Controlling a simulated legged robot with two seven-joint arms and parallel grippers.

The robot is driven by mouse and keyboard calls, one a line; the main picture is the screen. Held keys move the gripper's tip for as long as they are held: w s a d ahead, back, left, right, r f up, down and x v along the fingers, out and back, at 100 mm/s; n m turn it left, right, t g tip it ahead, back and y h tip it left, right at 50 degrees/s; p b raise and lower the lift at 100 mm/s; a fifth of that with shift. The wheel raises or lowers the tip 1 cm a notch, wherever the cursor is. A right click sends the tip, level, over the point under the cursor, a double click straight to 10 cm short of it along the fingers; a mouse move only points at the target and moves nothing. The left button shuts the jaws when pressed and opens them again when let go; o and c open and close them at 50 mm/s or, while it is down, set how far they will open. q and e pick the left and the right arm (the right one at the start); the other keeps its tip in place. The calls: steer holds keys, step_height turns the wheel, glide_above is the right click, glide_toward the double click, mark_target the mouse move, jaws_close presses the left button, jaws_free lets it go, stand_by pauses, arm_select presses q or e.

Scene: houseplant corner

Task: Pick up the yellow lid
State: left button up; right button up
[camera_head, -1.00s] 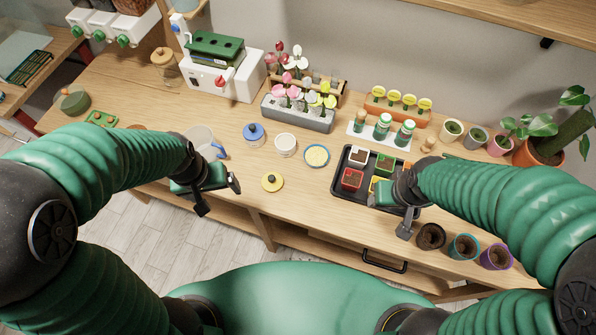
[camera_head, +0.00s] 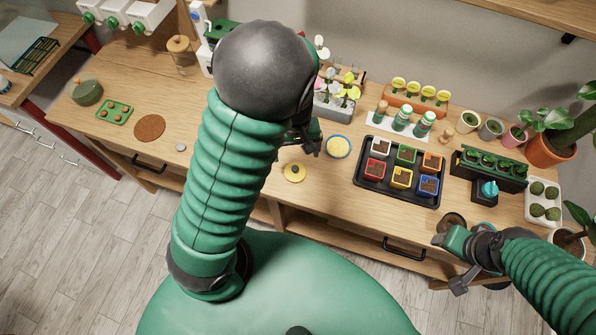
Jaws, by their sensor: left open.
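The yellow lid (camera_head: 294,173), a round disc with a dark knob, lies flat on the wooden table (camera_head: 345,205) near its front edge. My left gripper (camera_head: 311,147) is open and empty, just beyond the lid and slightly to its right in the picture. It appears apart from the lid. My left arm crosses the middle of the view and hides the table to the left of the lid. My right gripper (camera_head: 452,266) is at the front right, by the table's edge and far from the lid; its jaw opening is unclear.
A bowl with yellow contents (camera_head: 338,147) stands close to my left gripper. A black tray (camera_head: 364,185) of coloured pots is to the right. A brown disc (camera_head: 149,127) and a green tray (camera_head: 114,111) lie at left. The table between lid and black tray is clear.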

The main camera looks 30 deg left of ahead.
mark_target(296, 168)
arm_select(q)
steer(key=f, duration=0.5)
steer(key=shift+w+a+f+b, duration=0.2)
steer(key=shift+f+b, duration=0.1)
steer(key=shift+f, duration=0.05)
steer(key=f, duration=0.4)
steer(key=shift+s+d+f, duration=0.15)
steer(key=shift+s+f, duration=0.1)
steer(key=shift+s, duration=0.05)
steer(key=shift+f, duration=0.3)
steer(key=shift+w+f, duration=0.1)
steer(key=shift+w, duration=0.1)
steer(key=shift+s+a, duration=0.15)
steer(key=shift+a, duration=0.05)
steer(key=c, duration=0.7)
steer(key=shift+d, duration=0.15)
steer(key=c, duration=0.7)
